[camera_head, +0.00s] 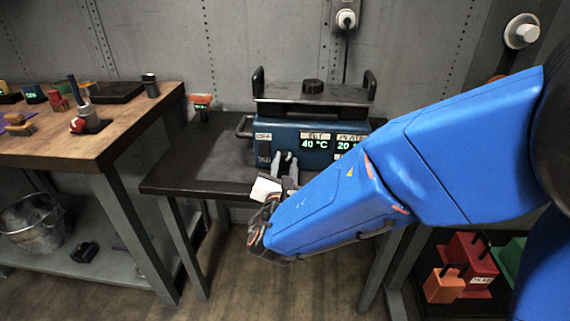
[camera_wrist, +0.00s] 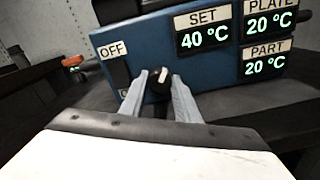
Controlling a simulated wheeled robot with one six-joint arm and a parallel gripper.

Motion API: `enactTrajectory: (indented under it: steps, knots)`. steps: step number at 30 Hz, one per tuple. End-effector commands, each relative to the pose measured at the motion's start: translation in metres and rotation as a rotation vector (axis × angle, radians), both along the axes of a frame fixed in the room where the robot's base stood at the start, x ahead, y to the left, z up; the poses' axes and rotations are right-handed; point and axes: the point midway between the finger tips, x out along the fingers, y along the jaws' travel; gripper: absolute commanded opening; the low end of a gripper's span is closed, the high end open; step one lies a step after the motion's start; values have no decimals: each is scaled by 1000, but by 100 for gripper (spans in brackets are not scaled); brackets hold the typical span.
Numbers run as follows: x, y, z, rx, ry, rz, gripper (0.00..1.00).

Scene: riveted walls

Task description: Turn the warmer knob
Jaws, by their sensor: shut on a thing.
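The warmer (camera_head: 293,132) is a blue box with a dark plate on top, standing on the dark side table. In the wrist view its blue front (camera_wrist: 150,45) shows displays reading SET 40 °C, PLATE 20 °C and PART 20 °C. The black warmer knob (camera_wrist: 160,80) with a white pointer mark sits low on the front, below the SET display. My gripper (camera_wrist: 159,78) has its two grey fingers on either side of the knob and is shut on it. In the head view my gripper (camera_head: 285,160) reaches the warmer's front; the knob is mostly hidden there by the fingers.
A switch (camera_wrist: 121,75) marked OFF is left of the knob. A wooden bench (camera_head: 120,130) with tools stands further left. Red and orange weights (camera_head: 470,262) sit low at the right.

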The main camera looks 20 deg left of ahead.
Motion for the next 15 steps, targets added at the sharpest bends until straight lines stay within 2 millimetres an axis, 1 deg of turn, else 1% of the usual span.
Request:
enactTrajectory:
  steps: [6,15]
  knots:
    - [0,0,0,66,16,0,7]
    - [0,0,0,88,21,0,7]
